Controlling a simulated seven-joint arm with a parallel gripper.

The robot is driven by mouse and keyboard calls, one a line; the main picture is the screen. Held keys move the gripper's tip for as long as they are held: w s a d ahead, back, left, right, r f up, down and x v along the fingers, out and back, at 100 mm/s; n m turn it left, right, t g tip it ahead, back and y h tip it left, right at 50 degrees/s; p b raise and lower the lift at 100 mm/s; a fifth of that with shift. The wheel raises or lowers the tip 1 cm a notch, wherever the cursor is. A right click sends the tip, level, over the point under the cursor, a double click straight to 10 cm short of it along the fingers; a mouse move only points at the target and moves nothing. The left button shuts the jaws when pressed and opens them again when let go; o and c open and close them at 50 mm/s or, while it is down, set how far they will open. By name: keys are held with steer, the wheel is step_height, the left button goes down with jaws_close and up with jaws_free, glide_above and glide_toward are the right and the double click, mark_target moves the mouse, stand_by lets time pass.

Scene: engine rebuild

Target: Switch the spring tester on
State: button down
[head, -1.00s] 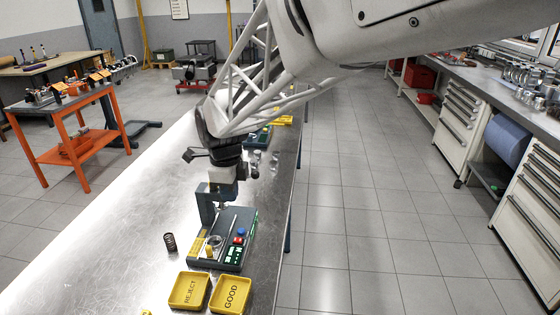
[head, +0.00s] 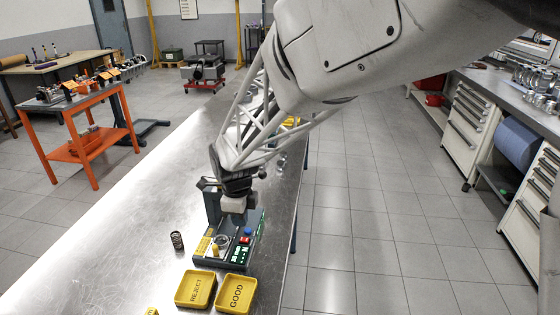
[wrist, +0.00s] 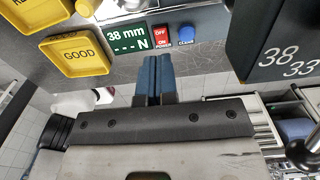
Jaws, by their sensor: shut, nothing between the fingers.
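The display reads 38 mm with dashes before N. My gripper (wrist: 155,60) is shut and empty, its blue fingertips just below the switch in the picture. I cannot tell whether they touch the panel. In the head view my gripper (head: 237,212) hangs over the tester, its fingertips hard to make out.
A yellow REJECT tray (head: 195,289) and a yellow GOOD tray (head: 236,292) lie in front of the tester. A dark coil spring (head: 177,240) stands to its left. The bench (head: 110,255) is clear further left. A dark block marked 38 and 33 (wrist: 275,45) is close at right in the wrist view.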

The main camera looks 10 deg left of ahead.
mark_target(242, 239)
steer(key=shift+f, duration=2.8)
